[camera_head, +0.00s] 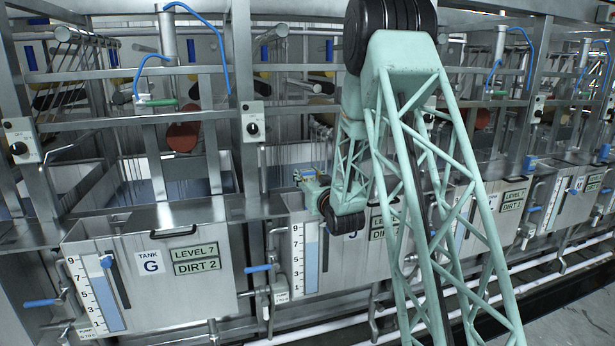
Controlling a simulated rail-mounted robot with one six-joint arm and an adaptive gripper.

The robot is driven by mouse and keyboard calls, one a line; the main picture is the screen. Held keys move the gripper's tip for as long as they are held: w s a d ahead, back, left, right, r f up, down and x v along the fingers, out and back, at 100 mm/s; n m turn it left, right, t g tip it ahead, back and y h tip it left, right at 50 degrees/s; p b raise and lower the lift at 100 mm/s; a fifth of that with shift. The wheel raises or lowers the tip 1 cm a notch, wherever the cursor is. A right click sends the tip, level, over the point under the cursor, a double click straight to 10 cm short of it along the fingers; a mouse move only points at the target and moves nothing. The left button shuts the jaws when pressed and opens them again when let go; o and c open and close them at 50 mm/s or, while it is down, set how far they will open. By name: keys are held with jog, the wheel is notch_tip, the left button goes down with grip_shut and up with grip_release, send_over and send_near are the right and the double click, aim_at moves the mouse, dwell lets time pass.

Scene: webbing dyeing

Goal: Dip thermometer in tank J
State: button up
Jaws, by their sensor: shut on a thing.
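Tank J (338,268) is a steel tank in the middle of the row. Its letter label and its level and dirt plates are partly covered by my green lattice arm. Its level gauge (298,262) shows at its left front corner. My gripper (307,177) is small in the picture, at the end of the arm over the top front edge of tank J, and it is shut. What it holds, taken to be the thermometer, is too small and covered to make out. I cannot tell whether its tip touches the liquid.
Tank G (218,290), reading level 7 and dirt 2, stands to the left, with blue liquid inside. More tanks (490,218) run off to the right. Steel rails, a control box (253,122) and blue-handled valves (258,268) surround the tanks.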

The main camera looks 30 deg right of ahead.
jog(key=shift+f+b, duration=1)
jog(key=shift+f, duration=0.2)
dwell(1.8)
notch_tip(320, 180, up, 20)
jog(key=p, duration=0.4)
dwell(1.8)
jog(key=shift+a, duration=0.15)
